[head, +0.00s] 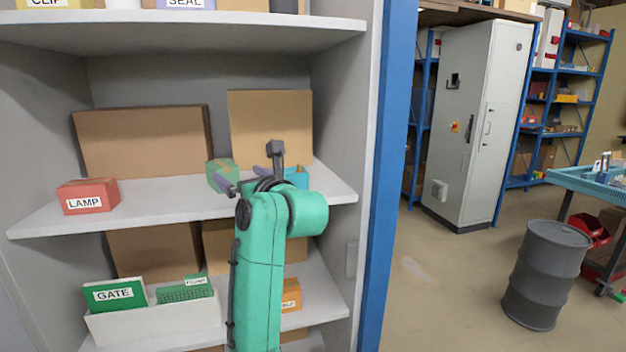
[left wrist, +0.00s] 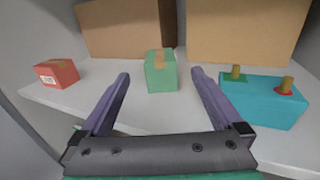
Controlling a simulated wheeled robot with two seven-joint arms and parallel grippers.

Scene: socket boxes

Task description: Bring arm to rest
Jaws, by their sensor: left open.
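My left arm reaches up in front of the grey shelf unit. Its gripper (head: 250,178) is at the middle shelf (head: 150,207). In the left wrist view the gripper (left wrist: 160,75) has its two purple fingers spread wide, with nothing between them. A green box (head: 220,174) stands on the shelf just beyond the fingertips; it also shows in the left wrist view (left wrist: 160,72). A teal block (left wrist: 258,102) with two brass-coloured posts stands right of the fingers; in the head view (head: 298,177) my arm partly hides it. My right gripper is not in view.
A red LAMP box (head: 88,196) sits left on the middle shelf, with cardboard boxes (head: 145,142) behind. Below, a white bin (head: 150,321) holds green GATE (head: 115,295) and other boards. The blue post (head: 390,180) edges the shelf; open floor lies right, with a dark barrel (head: 545,275).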

